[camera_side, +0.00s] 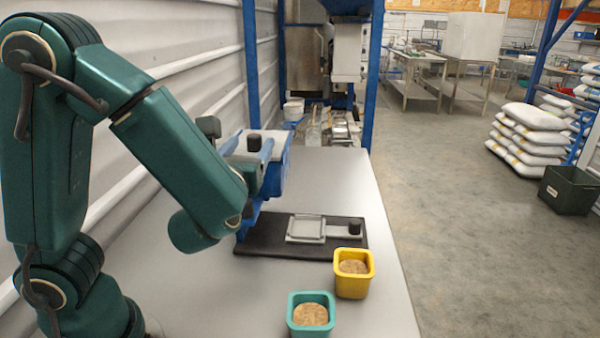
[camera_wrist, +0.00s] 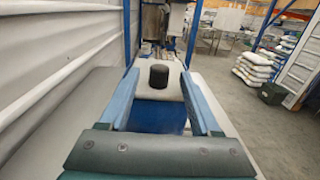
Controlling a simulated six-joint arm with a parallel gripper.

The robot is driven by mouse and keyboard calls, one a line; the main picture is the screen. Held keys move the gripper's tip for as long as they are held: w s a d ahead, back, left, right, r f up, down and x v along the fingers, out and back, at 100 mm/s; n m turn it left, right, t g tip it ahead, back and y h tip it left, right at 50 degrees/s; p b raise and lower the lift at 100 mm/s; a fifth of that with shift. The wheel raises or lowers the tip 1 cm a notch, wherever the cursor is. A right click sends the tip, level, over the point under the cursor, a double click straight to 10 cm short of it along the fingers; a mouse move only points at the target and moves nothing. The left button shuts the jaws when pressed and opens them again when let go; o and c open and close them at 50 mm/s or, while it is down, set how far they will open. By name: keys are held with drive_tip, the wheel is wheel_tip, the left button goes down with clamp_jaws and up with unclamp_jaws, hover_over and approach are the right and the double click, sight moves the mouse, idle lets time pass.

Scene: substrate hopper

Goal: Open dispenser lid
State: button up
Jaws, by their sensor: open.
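The blue dispenser (camera_side: 275,180) stands on the table behind my forearm, partly hidden by it. Its pale lid (camera_side: 277,136) lies on top, with a black knob (camera_side: 254,143) standing up from it. In the wrist view the lid (camera_wrist: 145,90) lies flat over the blue dispenser body (camera_wrist: 160,117), and the black knob (camera_wrist: 158,77) is upright. My gripper (camera_side: 257,153) is open at the lid. In the wrist view its two blue fingers reach forward on either side of the knob, with visible gaps between.
A black base tray (camera_side: 270,246) holds a grey square frame (camera_side: 306,228) and another black knob (camera_side: 355,228). A yellow cup (camera_side: 353,278) and a teal cup (camera_side: 311,318), both with brown contents, stand in front. A ribbed wall (camera_side: 170,40) runs along the left.

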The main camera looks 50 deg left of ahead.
sight(252, 142)
drive_tip(key=shift+x, duration=1.85)
clamp_jaws()
